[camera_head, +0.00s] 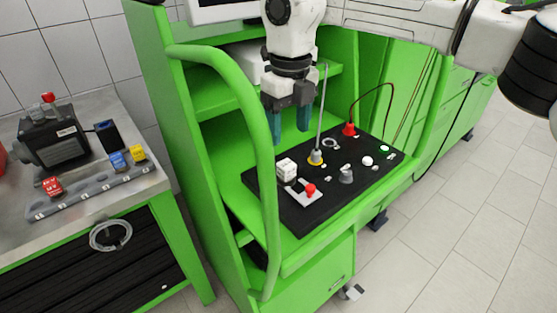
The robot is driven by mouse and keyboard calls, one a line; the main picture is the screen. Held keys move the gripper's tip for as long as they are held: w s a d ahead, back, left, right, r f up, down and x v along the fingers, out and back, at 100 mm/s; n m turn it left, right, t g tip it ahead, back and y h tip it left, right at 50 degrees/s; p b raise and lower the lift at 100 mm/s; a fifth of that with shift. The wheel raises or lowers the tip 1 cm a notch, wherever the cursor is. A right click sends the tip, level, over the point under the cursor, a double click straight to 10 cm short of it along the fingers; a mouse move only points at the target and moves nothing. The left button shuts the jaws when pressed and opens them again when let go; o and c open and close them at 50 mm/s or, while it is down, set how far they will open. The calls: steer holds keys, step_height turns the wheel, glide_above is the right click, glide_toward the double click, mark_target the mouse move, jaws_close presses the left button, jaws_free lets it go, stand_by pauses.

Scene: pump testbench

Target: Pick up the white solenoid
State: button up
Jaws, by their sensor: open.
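The white solenoid (287,169) appears to be the small white block on the left part of the black panel. The panel (305,222) lies in the green testbench. My gripper (290,138) hangs above the panel with its blue-tipped fingers pointing down. It is open, with nothing between the fingers. The fingertips are above and apart from the white block, which shows just below them in the picture.
A red knob on a plate (309,190), a thin upright rod (322,105), a red cone with a cable (349,129) and a grey knob (346,175) stand on the panel. A green curved rail (262,130) rises at left. A side table (150,176) holds coloured solenoids.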

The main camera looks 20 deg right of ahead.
mark_target(285, 163)
steer(key=f, duration=0.3)
steer(key=f+p, duration=0.1)
steer(key=f, duration=0.6)
steer(key=shift+w+a+f+p, duration=0.15)
steer(key=shift+w+f+p, duration=0.2)
steer(key=shift+w+p, duration=0.05)
steer(key=c, duration=1.2)
